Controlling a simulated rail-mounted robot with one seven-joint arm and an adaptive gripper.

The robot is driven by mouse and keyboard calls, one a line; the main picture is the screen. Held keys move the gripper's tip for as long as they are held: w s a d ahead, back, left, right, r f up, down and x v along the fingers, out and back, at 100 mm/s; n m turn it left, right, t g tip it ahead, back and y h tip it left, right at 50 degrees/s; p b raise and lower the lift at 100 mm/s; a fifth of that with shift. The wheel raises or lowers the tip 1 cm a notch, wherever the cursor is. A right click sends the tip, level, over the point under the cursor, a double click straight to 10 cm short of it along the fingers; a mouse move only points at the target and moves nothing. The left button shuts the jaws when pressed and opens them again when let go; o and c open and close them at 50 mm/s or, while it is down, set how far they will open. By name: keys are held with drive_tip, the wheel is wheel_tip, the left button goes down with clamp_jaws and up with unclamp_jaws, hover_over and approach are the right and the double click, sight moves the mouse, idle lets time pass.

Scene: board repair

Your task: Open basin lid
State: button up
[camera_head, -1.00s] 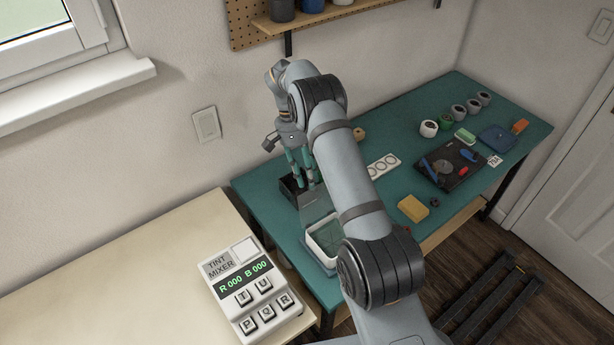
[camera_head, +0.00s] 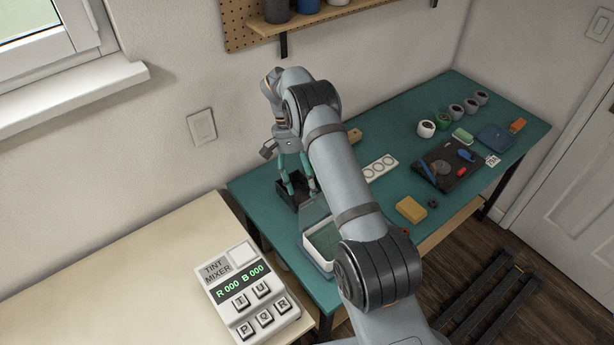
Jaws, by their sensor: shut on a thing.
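The basin (camera_head: 306,252) is a white-rimmed open-topped tray at the front left of the green table. Its lid (camera_head: 313,211) is a see-through greyish panel standing tilted up at the basin's far side. My gripper (camera_head: 301,188) points down at the lid's upper edge, with its green fingers on it. The fingers are shut on the lid, though the exact contact is small and hard to make out. My arm covers the right side of the basin.
A dark open box (camera_head: 292,196) stands just behind the lid. A tint mixer (camera_head: 250,290) sits on the cream table at left. A yellow sponge (camera_head: 410,210), a white palette (camera_head: 380,168) and a black board (camera_head: 447,165) lie to the right of my arm.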

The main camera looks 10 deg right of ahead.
drive_tip(key=v, duration=0.5)
drive_tip(key=shift+w, duration=0.15)
drive_tip(key=shift+c, duration=1.2)
drive_tip(key=shift+v, duration=0.8)
